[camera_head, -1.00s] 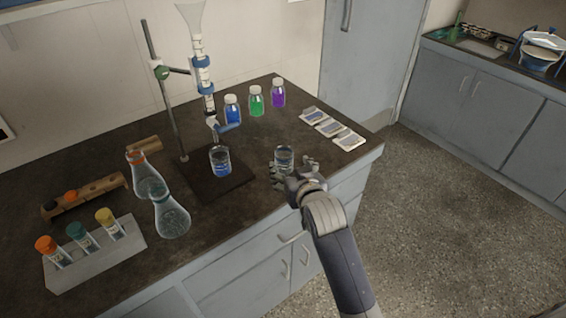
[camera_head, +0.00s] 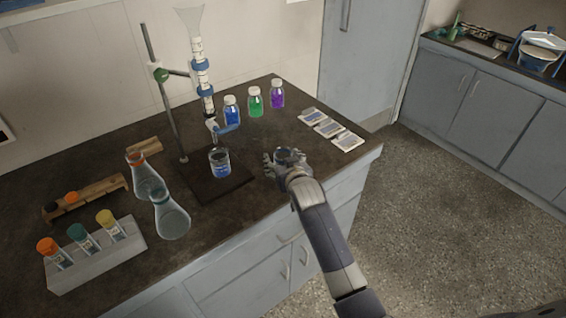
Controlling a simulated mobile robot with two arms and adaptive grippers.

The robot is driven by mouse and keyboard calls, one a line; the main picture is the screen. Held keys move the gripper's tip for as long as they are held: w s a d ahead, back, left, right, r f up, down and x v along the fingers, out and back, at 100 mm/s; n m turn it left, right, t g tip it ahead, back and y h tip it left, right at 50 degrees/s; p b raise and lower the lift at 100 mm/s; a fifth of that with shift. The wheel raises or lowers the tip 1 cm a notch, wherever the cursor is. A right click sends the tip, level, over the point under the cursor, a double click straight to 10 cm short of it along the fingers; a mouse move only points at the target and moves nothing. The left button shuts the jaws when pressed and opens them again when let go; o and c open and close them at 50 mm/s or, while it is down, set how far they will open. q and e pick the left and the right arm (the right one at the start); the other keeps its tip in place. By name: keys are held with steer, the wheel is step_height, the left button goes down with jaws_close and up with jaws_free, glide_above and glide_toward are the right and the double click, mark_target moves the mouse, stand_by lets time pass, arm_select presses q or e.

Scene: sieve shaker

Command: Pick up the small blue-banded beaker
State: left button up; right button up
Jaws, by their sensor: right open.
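My left gripper is not in view.
The burette stand (camera_head: 168,110) rises behind the second beaker. Blue (camera_head: 232,110), green (camera_head: 255,103) and purple (camera_head: 277,95) bottles stand at the back. Flat packets (camera_head: 328,129) lie on the right. Flasks (camera_head: 171,218) and a tube rack (camera_head: 95,255) occupy the left.

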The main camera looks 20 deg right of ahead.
steer(key=shift+w+f, duration=0.1)
steer(key=shift+w, duration=0.05)
steer(key=shift+c, duration=0.5)
steer(key=c, duration=1.1)
